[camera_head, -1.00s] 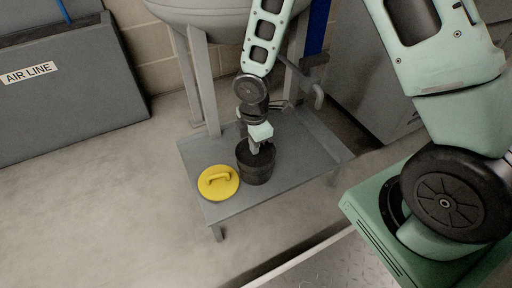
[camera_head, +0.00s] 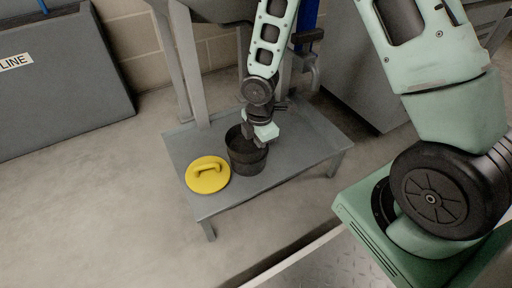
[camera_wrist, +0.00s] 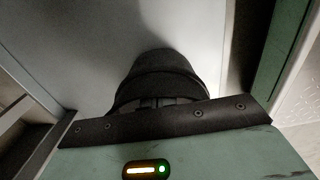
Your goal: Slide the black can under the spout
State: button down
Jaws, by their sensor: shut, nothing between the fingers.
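The black can (camera_head: 247,162) stands upright and open-topped on the low grey table (camera_head: 300,153). The spout (camera_head: 316,78) is a grey downturned pipe at the table's back right, right of and behind the can. My gripper (camera_head: 262,143) points down at the can's right rear rim, with its jaws shut and nothing held. I cannot tell whether the fingers touch the can or reach inside it. In the wrist view the can (camera_wrist: 160,68) lies just beyond my gripper (camera_wrist: 157,103), whose fingers are mostly hidden.
A yellow lid with a handle (camera_head: 207,175) lies at the table's left front, close to the can. The tabletop right of the can is clear. A grey cabinet (camera_head: 365,65) stands behind on the right.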

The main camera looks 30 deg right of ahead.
jog(key=d+p, duration=0.6)
jog(key=d, duration=0.3)
jog(key=shift+d+r, duration=0.2)
jog(key=shift+d+f, duration=0.2)
jog(key=shift+d, duration=0.2)
jog(key=a, duration=0.1)
jog(key=a+p, duration=0.2)
jog(key=a, duration=0.1)
jog(key=shift+a+r, duration=0.1)
jog(key=shift+r, duration=0.25)
notch_tip(320, 180, up, 9)
jog(key=p, duration=0.5)
jog(key=shift+r+p, duration=0.15)
jog(key=shift+p, duration=0.2)
